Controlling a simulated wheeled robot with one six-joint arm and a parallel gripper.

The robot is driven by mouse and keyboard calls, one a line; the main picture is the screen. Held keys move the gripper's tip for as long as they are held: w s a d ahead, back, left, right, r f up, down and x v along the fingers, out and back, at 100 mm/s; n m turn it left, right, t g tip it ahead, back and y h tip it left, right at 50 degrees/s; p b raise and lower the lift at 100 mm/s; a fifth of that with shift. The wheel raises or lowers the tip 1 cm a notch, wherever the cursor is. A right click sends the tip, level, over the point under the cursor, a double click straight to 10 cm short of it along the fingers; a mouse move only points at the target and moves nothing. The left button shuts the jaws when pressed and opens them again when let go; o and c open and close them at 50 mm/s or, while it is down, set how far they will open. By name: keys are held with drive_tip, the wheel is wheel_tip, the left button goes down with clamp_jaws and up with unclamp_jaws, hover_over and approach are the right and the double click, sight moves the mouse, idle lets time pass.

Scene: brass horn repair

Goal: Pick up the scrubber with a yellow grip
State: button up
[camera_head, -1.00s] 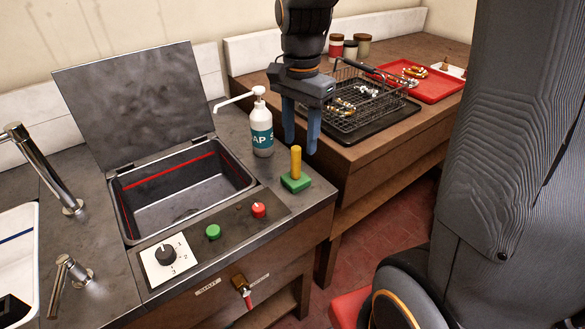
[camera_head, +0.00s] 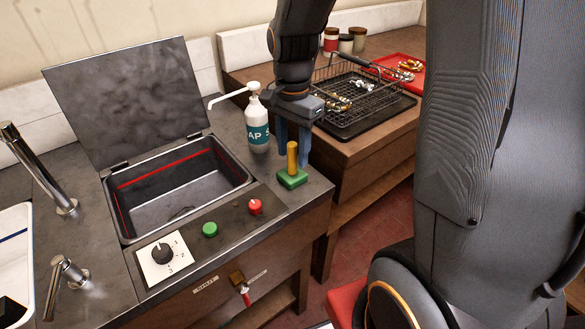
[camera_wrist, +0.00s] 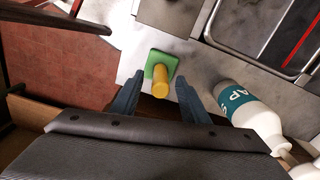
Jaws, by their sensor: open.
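The scrubber has an upright yellow grip (camera_head: 292,158) on a green block base (camera_head: 293,178). It stands on the dark counter near its right front corner. In the wrist view the yellow grip (camera_wrist: 160,80) and green base (camera_wrist: 162,62) lie ahead, between the two blue fingers and apart from both. My gripper (camera_head: 293,160) is open and empty and points down just behind the scrubber. The scrubber's grip hides part of the gap between the fingers in the head view. In the wrist view my gripper (camera_wrist: 158,90) shows a finger on each side of the grip.
A white soap bottle (camera_head: 257,125) stands close left of my gripper; it also shows in the wrist view (camera_wrist: 245,108). An open-lidded sink (camera_head: 180,190) and a control panel with a red button (camera_head: 255,206) are to the left. A wire basket (camera_head: 355,95) sits on the wooden bench behind.

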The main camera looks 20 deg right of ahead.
drive_tip(key=shift+f, duration=1.45)
clamp_jaws()
drive_tip(key=shift+r, duration=0.15)
